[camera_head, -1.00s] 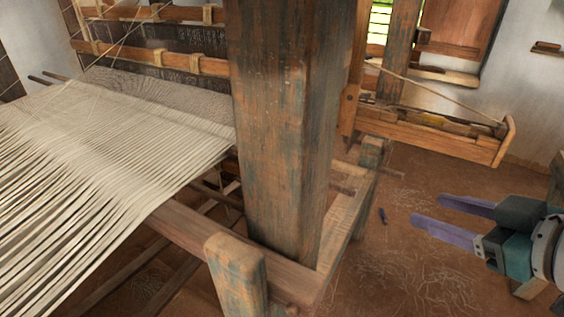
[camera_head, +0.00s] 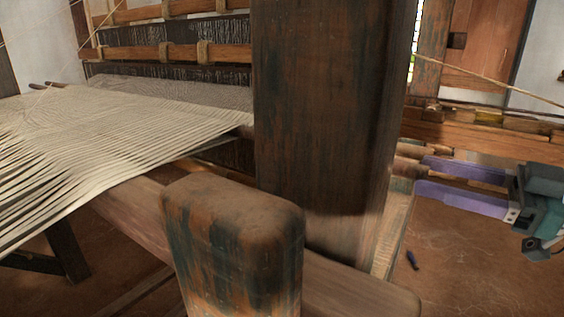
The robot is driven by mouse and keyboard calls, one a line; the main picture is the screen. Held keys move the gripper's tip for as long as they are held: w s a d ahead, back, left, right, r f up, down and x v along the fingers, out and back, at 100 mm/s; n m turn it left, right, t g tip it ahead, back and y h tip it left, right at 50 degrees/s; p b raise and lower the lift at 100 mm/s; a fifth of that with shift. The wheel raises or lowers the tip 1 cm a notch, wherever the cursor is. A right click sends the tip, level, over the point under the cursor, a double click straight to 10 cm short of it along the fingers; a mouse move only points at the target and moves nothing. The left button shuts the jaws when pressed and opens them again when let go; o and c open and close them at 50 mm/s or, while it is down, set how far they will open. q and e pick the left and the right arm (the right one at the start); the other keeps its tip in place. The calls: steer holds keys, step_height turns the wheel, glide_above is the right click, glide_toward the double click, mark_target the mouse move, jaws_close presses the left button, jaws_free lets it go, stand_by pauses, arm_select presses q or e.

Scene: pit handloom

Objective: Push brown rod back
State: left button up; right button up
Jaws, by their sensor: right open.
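A brown rod (camera_head: 410,151) shows as a short rounded end just right of the thick upright post; the post hides the rest of its length. Another brown rod or bar end lies close below it, so I cannot tell the two apart with certainty. My right gripper (camera_head: 420,174) comes in from the right with two purple fingers pointing left. It is open, with nothing seen between the fingers. Its fingertips are close to the rod end in the picture; I cannot tell if they touch. My left gripper is not in view.
The thick wooden post (camera_head: 325,110) and a short worn post (camera_head: 235,240) block the middle and front. White warp threads (camera_head: 110,130) stretch at the left.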

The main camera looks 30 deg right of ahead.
mark_target(405, 170)
steer(key=x, duration=0.4)
steer(key=shift+w+a, duration=0.2)
steer(key=shift+w, duration=0.15)
steer(key=shift+c, duration=0.2)
jaws_close()
stand_by(0.9)
